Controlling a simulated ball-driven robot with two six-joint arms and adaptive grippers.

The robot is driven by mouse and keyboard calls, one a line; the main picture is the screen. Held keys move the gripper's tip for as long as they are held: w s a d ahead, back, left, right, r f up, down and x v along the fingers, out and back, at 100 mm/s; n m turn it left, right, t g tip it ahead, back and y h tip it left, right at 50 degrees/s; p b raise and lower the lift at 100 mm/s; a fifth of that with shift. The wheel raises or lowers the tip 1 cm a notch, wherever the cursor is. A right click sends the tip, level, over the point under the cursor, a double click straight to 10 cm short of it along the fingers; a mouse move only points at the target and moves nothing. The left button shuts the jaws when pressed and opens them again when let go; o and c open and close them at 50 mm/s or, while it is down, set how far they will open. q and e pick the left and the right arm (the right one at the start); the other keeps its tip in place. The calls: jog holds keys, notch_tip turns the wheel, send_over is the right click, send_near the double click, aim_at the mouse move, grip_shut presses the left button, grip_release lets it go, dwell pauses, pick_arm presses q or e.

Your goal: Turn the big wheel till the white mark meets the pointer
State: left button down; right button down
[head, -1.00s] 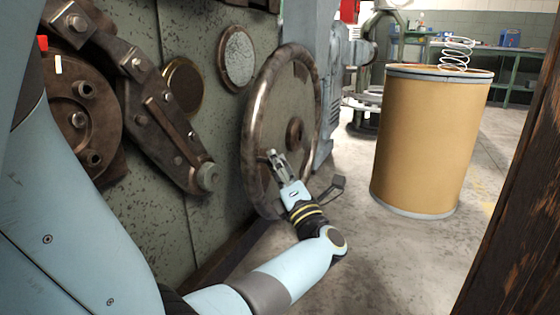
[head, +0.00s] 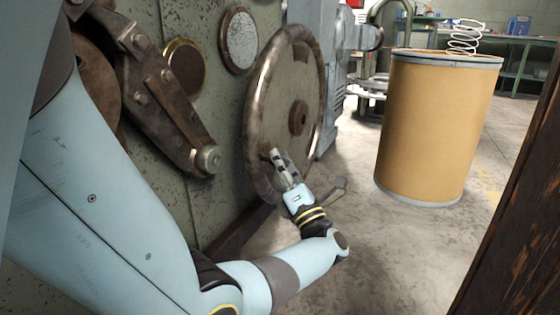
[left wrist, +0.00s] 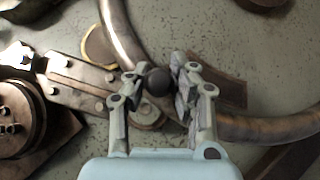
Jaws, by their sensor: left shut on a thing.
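The big wheel (head: 252,112) is a worn brown metal ring with a hub (head: 298,117), mounted upright on the machine's side. My left gripper (head: 275,157) is at the lower left part of its rim. In the left wrist view the fingers are shut on a dark round knob (left wrist: 158,82) at the wheel rim (left wrist: 262,127). The white mark and the red pointer are hidden in the head view now. My right gripper is not in view.
A bolted lever arm (head: 165,110) and two round plates, one brass-rimmed (head: 184,68) and one pale (head: 238,41), are on the machine panel. A tan drum (head: 435,130) with a white spring (head: 466,38) stands at right. A dark wooden post (head: 515,215) edges the right. Floor lies between.

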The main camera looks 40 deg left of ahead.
pick_arm(q)
jog(key=shift+s+f, duration=0.1)
jog(key=c, duration=1.1)
grip_release()
jog(key=v, duration=1.2)
jog(key=shift+d, duration=0.1)
